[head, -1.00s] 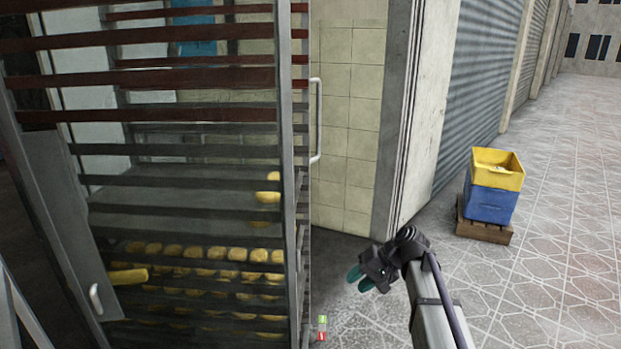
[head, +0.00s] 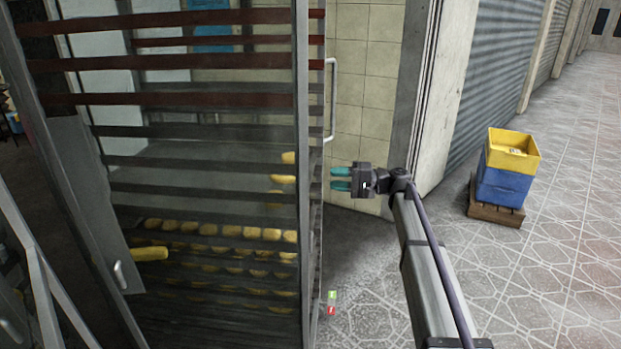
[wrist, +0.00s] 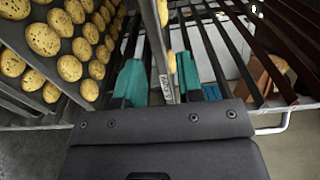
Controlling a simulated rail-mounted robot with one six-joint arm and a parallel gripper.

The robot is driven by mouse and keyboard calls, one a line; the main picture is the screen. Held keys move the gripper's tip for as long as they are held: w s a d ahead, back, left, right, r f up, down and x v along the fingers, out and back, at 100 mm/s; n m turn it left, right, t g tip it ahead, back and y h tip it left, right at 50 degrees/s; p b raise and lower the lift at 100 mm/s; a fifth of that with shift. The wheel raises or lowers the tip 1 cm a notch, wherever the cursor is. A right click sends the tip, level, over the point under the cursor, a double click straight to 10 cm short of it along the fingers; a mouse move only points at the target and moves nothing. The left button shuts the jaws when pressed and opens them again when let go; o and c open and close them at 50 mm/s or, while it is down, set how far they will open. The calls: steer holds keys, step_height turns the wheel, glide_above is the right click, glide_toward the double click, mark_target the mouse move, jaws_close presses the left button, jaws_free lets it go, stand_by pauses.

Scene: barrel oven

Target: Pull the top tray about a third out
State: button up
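A tall rack with dark slats (head: 200,187) fills the left of the head view. Its uppermost visible tray (head: 195,155) is a grey sheet with a few yellow buns at its right end, partly hidden by slats. My gripper (head: 340,179) is open beside the rack's right side, fingers pointing left at it. In the wrist view, my gripper (wrist: 160,82) has its two teal fingers apart, with a narrow metal tray edge (wrist: 162,50) bearing a small label between them. Buns show beside that edge. I cannot tell whether the fingers touch it.
A lower tray of buns (head: 215,231) shows behind the slats, and bun trays (wrist: 75,85) fill the wrist view's upper left. A vertical handle (head: 331,100) stands near my gripper. Yellow and blue crates (head: 503,180) sit on a pallet at right. Floor between is clear.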

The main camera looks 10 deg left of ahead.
steer(key=a, duration=0.6)
steer(key=shift+s, duration=0.1)
jaws_close()
steer(key=shift+d, duration=0.1)
stand_by(1.5)
steer(key=d, duration=1.9)
steer(key=shift+w, duration=0.3)
steer(key=c, duration=0.5)
jaws_free()
steer(key=shift+d, duration=0.3)
steer(key=o, duration=0.5)
